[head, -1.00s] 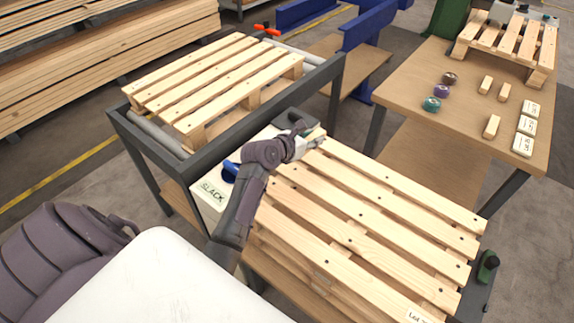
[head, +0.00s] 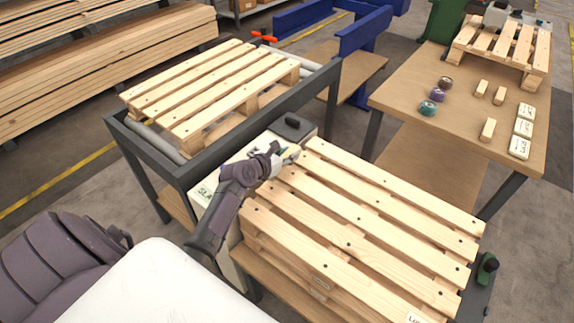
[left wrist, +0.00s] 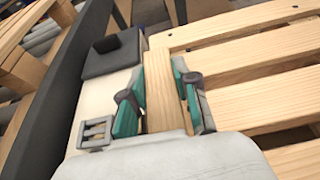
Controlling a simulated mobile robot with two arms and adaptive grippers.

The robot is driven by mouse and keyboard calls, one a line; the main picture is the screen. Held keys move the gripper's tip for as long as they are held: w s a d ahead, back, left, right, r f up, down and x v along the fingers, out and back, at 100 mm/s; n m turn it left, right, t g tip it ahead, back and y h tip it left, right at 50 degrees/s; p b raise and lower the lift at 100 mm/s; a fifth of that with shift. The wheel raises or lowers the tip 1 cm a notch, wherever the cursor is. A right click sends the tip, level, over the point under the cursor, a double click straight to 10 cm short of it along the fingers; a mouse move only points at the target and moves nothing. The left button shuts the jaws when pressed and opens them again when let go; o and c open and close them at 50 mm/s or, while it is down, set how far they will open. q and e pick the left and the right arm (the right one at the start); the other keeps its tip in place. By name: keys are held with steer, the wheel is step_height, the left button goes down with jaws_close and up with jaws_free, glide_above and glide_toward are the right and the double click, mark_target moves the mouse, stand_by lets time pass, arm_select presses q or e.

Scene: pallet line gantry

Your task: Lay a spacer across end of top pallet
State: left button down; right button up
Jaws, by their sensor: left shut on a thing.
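The top pallet (head: 370,215) of a stack lies at the centre right, its slats running from upper left to lower right. My left gripper (head: 286,156) is at its upper-left end, near the slat ends. In the left wrist view, the left gripper (left wrist: 163,103) is shut on a pale wooden spacer (left wrist: 160,88) between its teal fingers. The spacer lies beside the slat ends (left wrist: 240,75) and points across them. I cannot tell whether it touches the pallet. In the head view the gripper mostly hides it. My right gripper is not in view.
A roller conveyor (head: 205,165) with another pallet (head: 215,90) stands at the upper left. The right table (head: 410,85) holds small wooden blocks (head: 487,129), tape rolls, white cards and a small pallet.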

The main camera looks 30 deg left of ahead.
mark_target(287, 170)
arm_select(q)
step_height(287, 170, down, 4)
steer(key=shift+s+r+b, duration=0.1)
steer(key=shift+r+b, duration=0.15)
steer(key=shift+b, duration=0.45)
steer(key=shift+f, duration=0.35)
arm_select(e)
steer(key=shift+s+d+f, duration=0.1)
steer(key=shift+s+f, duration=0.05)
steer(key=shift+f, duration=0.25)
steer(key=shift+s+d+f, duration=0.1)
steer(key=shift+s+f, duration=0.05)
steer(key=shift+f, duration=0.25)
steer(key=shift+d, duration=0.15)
arm_select(q)
steer(key=c, duration=0.9)
jaws_free()
steer(key=shift+o, duration=0.2)
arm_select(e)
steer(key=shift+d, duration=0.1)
arm_select(q)
steer(key=shift+s+r, duration=0.1)
steer(key=shift+r, duration=0.05)
steer(key=p+v, duration=0.2)
steer(key=v, duration=0.9)
steer(key=shift+s+r, duration=0.1)
steer(key=shift+s, duration=0.25)
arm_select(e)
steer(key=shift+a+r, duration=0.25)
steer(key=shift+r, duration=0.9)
